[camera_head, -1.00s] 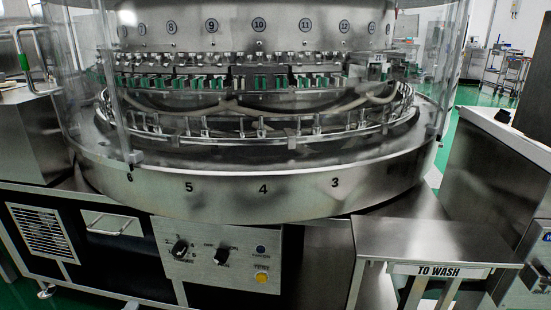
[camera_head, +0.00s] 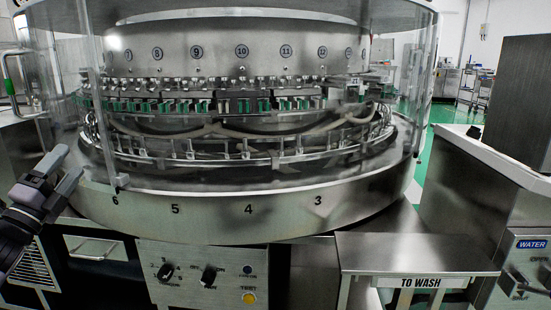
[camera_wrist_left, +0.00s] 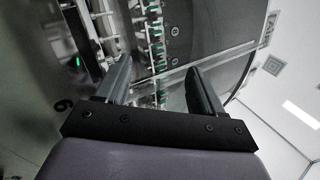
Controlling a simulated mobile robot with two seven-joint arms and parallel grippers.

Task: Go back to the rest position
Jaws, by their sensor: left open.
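My left gripper (camera_head: 60,172) comes in at the left edge in the head view, in front of the washer's left side. Its two fingers are apart with nothing between them. In the left wrist view the fingers (camera_wrist_left: 158,85) also stand apart and empty, with the washer's ring of green-marked holders behind them. The round rotary washer (camera_head: 240,215) fills the middle of the head view, with numbered stations and clear guards. My right gripper is not in view.
A control panel (camera_head: 204,277) with two black knobs and a yellow button sits below the washer. A steel shelf marked TO WASH (camera_head: 415,255) juts out at the lower right. A cabinet with a WATER panel (camera_head: 530,265) stands at the far right.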

